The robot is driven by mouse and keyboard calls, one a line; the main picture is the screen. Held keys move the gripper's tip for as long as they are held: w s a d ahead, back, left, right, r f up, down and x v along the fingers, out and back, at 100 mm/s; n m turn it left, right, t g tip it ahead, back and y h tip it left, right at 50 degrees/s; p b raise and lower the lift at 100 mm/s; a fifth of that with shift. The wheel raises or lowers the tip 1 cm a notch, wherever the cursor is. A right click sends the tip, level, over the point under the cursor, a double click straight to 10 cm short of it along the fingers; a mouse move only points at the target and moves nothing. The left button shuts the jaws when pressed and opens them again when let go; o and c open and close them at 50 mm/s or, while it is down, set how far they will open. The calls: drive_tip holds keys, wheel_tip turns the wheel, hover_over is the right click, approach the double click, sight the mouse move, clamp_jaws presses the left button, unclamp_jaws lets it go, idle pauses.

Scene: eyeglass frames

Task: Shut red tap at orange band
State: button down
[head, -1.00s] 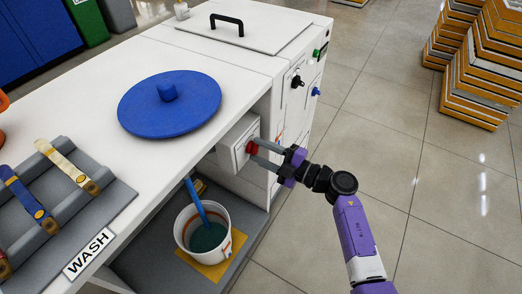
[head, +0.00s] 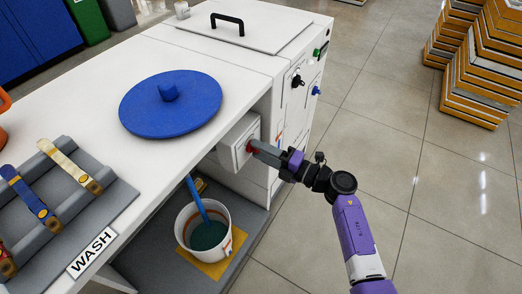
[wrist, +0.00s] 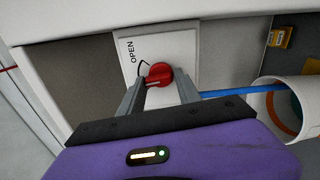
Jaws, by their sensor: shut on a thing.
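The red tap (head: 250,146) is on a white box (head: 234,150) under the counter's right end. In the wrist view the red tap (wrist: 158,75) is a round knob with a pointer, beside the word OPEN. My gripper (head: 255,147) is shut on the tap, with one finger on each side of it; the fingers partly hide it in the head view. A white bucket (head: 183,232) stands below, with dark teal liquid (head: 207,236) in it. An orange band shows inside its wall; I cannot tell exactly how near the liquid is to it.
A blue pipe (head: 196,197) runs down into the bucket, which stands on a yellow mat (head: 232,262). A blue round lid (head: 190,105) lies on the white counter. A grey rack (head: 112,195) holds frame pieces by a WASH label.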

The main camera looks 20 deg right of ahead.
drive_tip(key=shift+r+n, duration=0.25)
drive_tip(key=shift+n, duration=0.45)
drive_tip(key=c, duration=0.9)
unclamp_jaws()
drive_tip(key=shift+f, duration=0.1)
drive_tip(key=shift+p+v, duration=0.75)
drive_tip(key=shift+v, duration=3.2)
